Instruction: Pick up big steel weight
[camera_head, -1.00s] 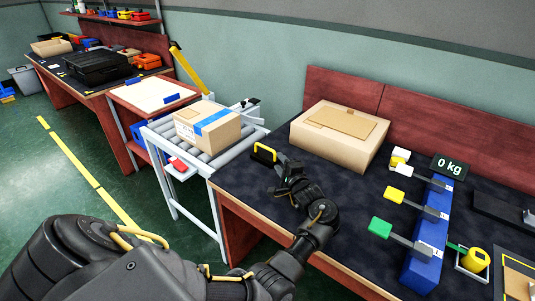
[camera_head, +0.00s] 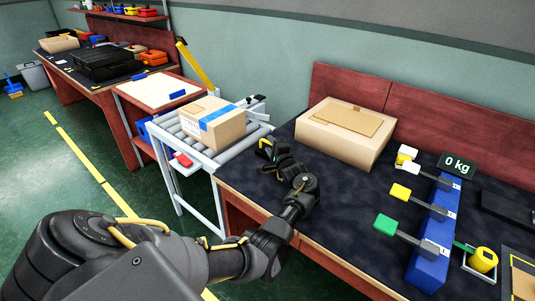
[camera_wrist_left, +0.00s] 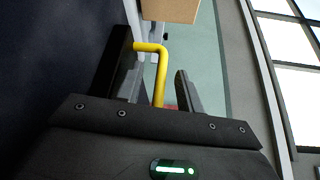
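A yellow handle (camera_head: 266,144) shows at the far left of the dark work table, near the roller conveyor. It seems to belong to a dark object, which may be the big steel weight; its body is mostly hidden by my gripper. My left gripper (camera_head: 272,152) is right at the handle. In the left wrist view the handle (camera_wrist_left: 160,72) is a bent yellow bar in the gap between my two spread fingers (camera_wrist_left: 150,75). The gripper looks open. I cannot tell whether a finger touches the handle. My right gripper is not in view.
A large cardboard box (camera_head: 345,133) stands just right of the gripper. Another box (camera_head: 213,122) is on the roller conveyor (camera_head: 190,148). A blue stand (camera_head: 432,235) with white, yellow and green-ended levers and a 0 kg display (camera_head: 457,165) is at right.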

